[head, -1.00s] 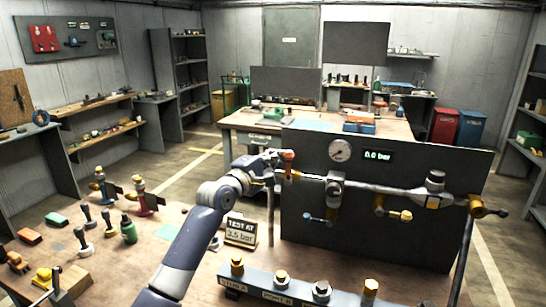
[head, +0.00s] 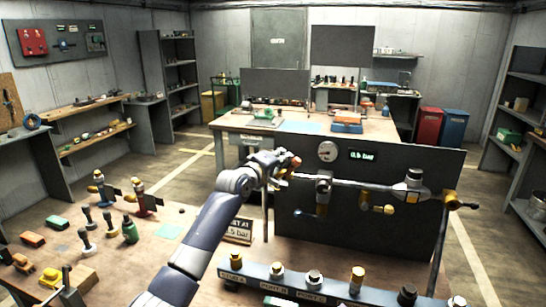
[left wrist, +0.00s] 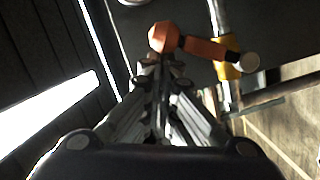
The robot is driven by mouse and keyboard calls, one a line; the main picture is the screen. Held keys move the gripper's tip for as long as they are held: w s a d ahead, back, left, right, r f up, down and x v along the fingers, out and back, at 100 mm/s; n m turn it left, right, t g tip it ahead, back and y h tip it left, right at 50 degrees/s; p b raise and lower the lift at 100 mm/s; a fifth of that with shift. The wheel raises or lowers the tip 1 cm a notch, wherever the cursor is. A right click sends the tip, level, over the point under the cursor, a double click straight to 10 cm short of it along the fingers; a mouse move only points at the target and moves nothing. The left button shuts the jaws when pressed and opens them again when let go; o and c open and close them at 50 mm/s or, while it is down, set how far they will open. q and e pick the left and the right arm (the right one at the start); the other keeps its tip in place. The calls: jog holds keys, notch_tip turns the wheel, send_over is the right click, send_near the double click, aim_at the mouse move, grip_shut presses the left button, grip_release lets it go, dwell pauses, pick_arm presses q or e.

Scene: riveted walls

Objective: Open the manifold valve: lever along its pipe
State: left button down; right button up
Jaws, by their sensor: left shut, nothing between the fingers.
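The manifold valve's orange lever (head: 296,161) is at the left end of the pipe on the dark panel. In the left wrist view the lever (left wrist: 205,47) has a rounded orange end and lies across the pipe (left wrist: 218,18), by a yellow fitting (left wrist: 229,71). My left gripper (head: 284,168) is at the lever in the head view. In the left wrist view its fingertips (left wrist: 164,68) are together, just below the rounded end, with nothing between them. Whether they touch the lever I cannot tell. My right gripper is in neither view.
The panel (head: 400,220) carries a round gauge (head: 327,151), a display (head: 362,155) that seems to read 0.5 bar, and other valves with blue (head: 298,213) and yellow (head: 388,209) handles. A row of capped ports (head: 314,277) stands in front. Loose tools and fittings lie at left.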

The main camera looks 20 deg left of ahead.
aim_at(293, 159)
pick_arm(q)
jog(key=d+m, duration=0.1)
jog(key=d+m+p, duration=0.2)
jog(key=shift+w+f+g+y, duration=0.25)
jog(key=shift+f+g+y, duration=0.05)
jog(key=shift+f+y, duration=0.1)
jog(key=shift+d+f+m+y+p, duration=0.35)
jog(key=shift+d+m+p, duration=0.2)
jog(key=shift+m, duration=0.35)
jog(key=shift+s+d+f+m+g+y+b, duration=0.15)
jog(key=shift+d+f+m+y, duration=0.25)
jog(key=shift+d+f+m, duration=0.6)
jog(key=shift+w+d+f+m+g+y+b, duration=0.15)
jog(key=shift+d+f+m+y, duration=0.35)
jog(key=shift+m, duration=0.9)
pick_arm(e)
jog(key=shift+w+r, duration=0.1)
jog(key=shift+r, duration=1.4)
pick_arm(q)
jog(key=shift+s+f, duration=0.1)
jog(key=shift+f, duration=0.05)
